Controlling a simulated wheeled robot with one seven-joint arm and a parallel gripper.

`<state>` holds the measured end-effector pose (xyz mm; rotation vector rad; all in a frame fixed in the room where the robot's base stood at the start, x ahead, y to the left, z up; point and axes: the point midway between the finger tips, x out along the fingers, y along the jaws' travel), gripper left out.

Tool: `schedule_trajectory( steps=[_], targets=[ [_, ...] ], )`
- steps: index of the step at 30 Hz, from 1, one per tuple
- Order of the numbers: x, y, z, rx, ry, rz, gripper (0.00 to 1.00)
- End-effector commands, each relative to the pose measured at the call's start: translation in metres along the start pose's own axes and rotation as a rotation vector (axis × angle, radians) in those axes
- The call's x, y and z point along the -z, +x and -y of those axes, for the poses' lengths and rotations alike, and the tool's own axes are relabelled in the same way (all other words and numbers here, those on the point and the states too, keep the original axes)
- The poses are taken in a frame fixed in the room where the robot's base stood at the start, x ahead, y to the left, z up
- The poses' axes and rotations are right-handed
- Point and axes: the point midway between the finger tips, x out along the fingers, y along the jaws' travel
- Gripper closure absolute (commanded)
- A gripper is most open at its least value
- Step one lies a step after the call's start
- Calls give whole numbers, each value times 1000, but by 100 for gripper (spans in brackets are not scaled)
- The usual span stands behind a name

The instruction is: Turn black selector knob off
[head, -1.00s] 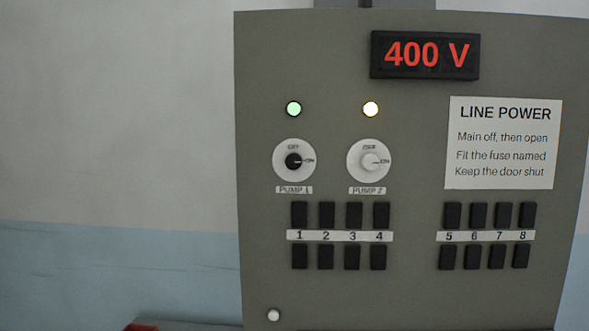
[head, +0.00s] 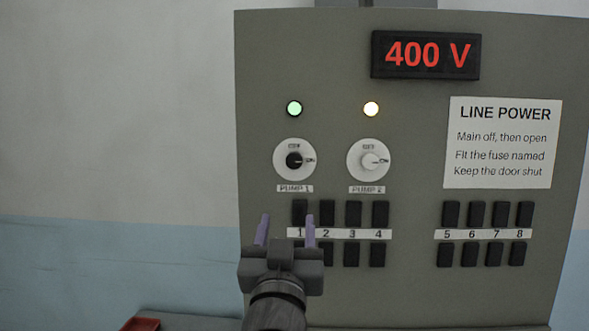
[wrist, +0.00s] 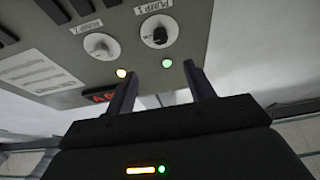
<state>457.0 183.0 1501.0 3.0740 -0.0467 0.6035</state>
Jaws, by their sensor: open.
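The black selector knob (head: 293,160) sits on a round white dial above the PUMP 1 label, on the upper left of the grey panel. Its pointer faces right, towards the ON mark. A lit green lamp (head: 294,108) is above it. In the wrist view the black knob (wrist: 159,36) appears upside down, beyond my fingertips. My gripper (head: 286,218) is open and empty, with two purple fingers, below the knob and in front of the fuse at 1. It is apart from the knob. It also shows in the wrist view (wrist: 155,75).
Black fuse blocks (head: 353,214) line the panel below. A red tray (head: 141,324) is at the bottom left. The wall at left is bare.

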Motion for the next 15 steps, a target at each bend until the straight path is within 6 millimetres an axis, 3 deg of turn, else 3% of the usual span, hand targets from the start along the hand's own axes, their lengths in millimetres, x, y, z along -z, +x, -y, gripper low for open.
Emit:
schedule_trajectory(
  steps=[10,15],
  targets=[
    [2,0,0,-6,1,-7,46],
    [3,10,1,-5,0,-5,46]
  ],
)
